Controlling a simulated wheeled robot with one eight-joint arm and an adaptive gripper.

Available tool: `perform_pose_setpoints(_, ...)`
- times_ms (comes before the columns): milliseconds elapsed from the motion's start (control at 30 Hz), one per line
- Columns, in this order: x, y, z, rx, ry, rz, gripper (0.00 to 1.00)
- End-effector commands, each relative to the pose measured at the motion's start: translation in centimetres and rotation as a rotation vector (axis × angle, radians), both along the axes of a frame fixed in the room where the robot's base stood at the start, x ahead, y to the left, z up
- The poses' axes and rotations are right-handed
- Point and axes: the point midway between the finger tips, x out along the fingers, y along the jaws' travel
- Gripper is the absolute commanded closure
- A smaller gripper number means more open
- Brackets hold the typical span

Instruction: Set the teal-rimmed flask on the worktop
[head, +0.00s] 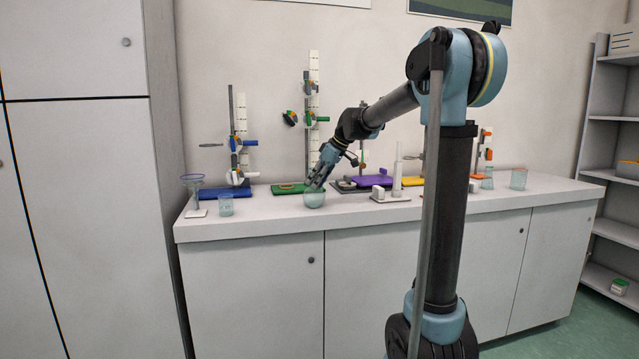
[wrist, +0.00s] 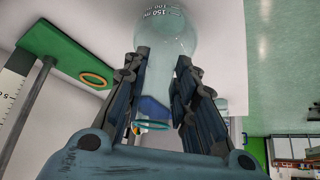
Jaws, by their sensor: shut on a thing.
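The teal-rimmed flask (head: 314,199) is a clear, round-bodied glass vessel at the front half of the pale worktop (head: 262,217). In the wrist view the flask (wrist: 168,30) shows its volume marks, and its teal rim lies between the fingers near the palm. My gripper (head: 318,184) is shut on the flask's neck, with a finger on each side; the wrist view shows the gripper (wrist: 162,75) close up. The flask looks upright, at or just above the worktop; I cannot tell whether its base touches.
A green stand base (head: 288,188) is just behind the flask. A beaker (head: 226,205) and a funnel on a stand (head: 192,190) are at left. A white-based device (head: 390,197) is at right. The worktop's front edge is close; bare surface lies left of the flask.

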Motion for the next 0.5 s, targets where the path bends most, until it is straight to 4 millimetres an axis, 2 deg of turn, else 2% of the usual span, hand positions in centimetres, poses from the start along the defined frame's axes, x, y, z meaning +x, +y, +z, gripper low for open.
perform_pose_setpoints(200,0.02,0.01,-0.16,0.000,0.000,0.000,1.00)
perform_pose_setpoints(233,0.02,0.01,-0.13,0.000,0.000,0.000,0.68)
perform_pose_setpoints(300,0.01,0.00,-0.12,0.000,0.000,0.000,0.54)
perform_pose_setpoints(500,0.02,0.01,-0.12,0.000,0.000,0.000,0.54)
